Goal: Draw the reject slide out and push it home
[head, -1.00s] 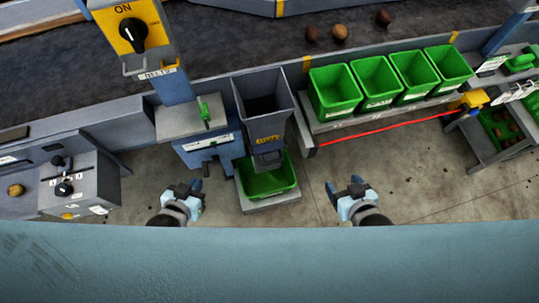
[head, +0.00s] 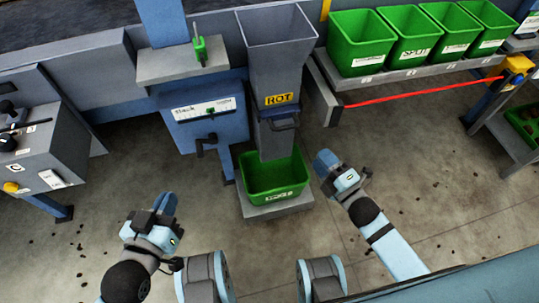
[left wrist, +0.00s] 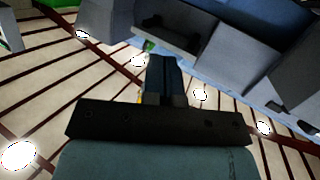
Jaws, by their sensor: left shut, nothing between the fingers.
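The grey rot chute (head: 275,60) stands upright at the centre of the head view, with a yellow ROT label (head: 282,99). Below the label, on its lower front, is a dark bar handle (head: 285,123), which I take to be the reject slide's. My left gripper (head: 167,203) is shut and empty, low and left of the chute, apart from it. In the left wrist view its fingers (left wrist: 165,78) are together. My right gripper (head: 325,161) is right of the green bin and below the handle, touching nothing that I can see. Its finger gap is not clear.
A green bin (head: 250,192) stands under the chute on a grey base. A blue box with a crank (head: 206,145) is left of the chute. Green crates (head: 365,62) line a shelf at right, with a red cord (head: 425,90) below. Open floor lies in front.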

